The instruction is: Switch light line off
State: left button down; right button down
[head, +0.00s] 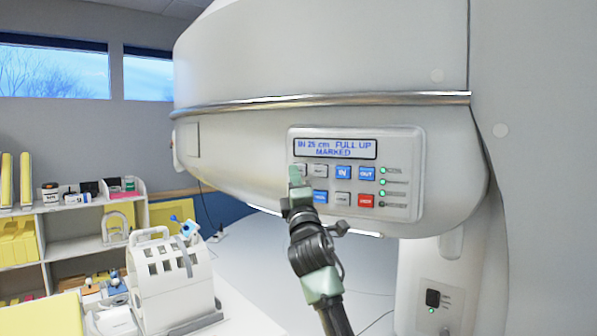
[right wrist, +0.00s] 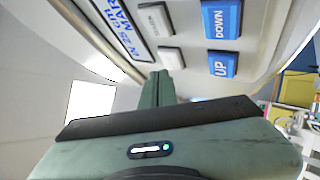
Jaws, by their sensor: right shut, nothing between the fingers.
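The control panel (head: 413,150) is on the white magnet housing. Its display (head: 336,148) reads "IN 25 cm FULL UP MARKED". It has white buttons, several blue ones and a red one (head: 366,200); small white labels are too blurred to read. My right gripper (head: 296,177) is shut and empty, its tips at the panel's upper left, partly covering the leftmost white button. In the right wrist view the closed fingers (right wrist: 158,84) point at the panel just below a white button (right wrist: 171,58); contact cannot be told. Blue buttons there read DOWN (right wrist: 221,20) and UP (right wrist: 222,66). My left gripper is out of view.
Green indicator lights (head: 383,182) line the panel's right side. A shelf (head: 80,246) with yellow items and bottles stands at the left. A lower switch box (head: 435,305) is at the right.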

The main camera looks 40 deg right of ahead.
jog(key=s+a, duration=0.1)
jog(key=a, duration=0.2)
jog(key=s+a, duration=0.1)
jog(key=shift+s+a, duration=0.15)
jog(key=shift+s, duration=0.15)
dwell(0.9)
